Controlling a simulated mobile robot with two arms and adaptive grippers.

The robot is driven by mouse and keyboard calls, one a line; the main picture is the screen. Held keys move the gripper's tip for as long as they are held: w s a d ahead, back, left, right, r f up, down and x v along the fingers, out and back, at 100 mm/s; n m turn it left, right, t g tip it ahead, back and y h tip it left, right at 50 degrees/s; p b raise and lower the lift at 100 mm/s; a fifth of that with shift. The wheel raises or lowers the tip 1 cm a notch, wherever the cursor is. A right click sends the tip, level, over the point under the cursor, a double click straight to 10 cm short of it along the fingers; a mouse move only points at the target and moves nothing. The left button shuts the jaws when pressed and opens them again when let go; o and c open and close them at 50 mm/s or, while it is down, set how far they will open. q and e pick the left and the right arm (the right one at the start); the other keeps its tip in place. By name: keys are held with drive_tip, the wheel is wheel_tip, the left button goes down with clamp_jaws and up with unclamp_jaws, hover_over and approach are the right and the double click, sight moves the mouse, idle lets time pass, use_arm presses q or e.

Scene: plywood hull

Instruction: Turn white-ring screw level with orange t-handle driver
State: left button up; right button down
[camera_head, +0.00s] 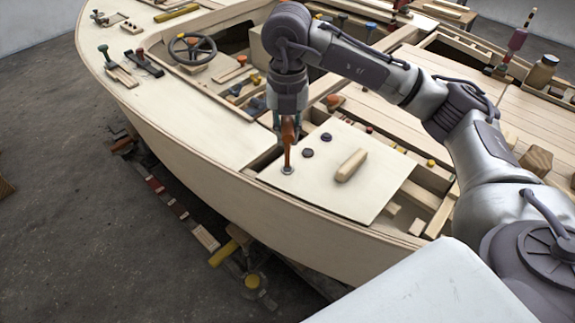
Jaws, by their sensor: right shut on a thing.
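My right gripper (288,122) points straight down over the near left corner of a pale plywood panel (345,195). It is shut on the orange t-handle driver (288,140), which stands upright. The driver's tip meets a screw with a pale ring (287,170) in that corner of the panel. Whether the tip sits in the screw's slot, and how high the screw stands, is too small to tell. Two dark screws (308,153) and (326,137) lie in a row beyond it on the panel. My left gripper is not in view.
A wooden block handle (351,165) rises from the panel's middle. The hull's rim (330,232) runs along the near side. A steering wheel (192,49) stands further back left. An open bay with loose blocks (420,195) lies right of the panel.

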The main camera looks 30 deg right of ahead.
drive_tip(key=shift+n+b, duration=0.3)
drive_tip(key=shift+n, duration=0.9)
drive_tip(key=n+b, duration=0.1)
drive_tip(key=n, duration=0.2)
drive_tip(key=n+b, duration=0.1)
drive_tip(key=n, duration=0.3)
drive_tip(key=n+b, duration=0.1)
drive_tip(key=n, duration=0.2)
drive_tip(key=shift+a+n, duration=0.35)
drive_tip(key=shift+n, duration=0.05)
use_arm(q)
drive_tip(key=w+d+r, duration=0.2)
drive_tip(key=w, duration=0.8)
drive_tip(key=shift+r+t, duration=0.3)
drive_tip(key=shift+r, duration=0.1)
use_arm(e)
drive_tip(key=shift+n, duration=0.8)
drive_tip(key=shift+s, duration=0.1)
drive_tip(key=shift+f+b, duration=0.25)
drive_tip(key=shift+b, duration=0.05)
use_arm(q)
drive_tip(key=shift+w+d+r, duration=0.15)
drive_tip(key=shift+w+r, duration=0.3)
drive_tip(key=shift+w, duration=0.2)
use_arm(e)
drive_tip(key=shift+f, duration=0.1)
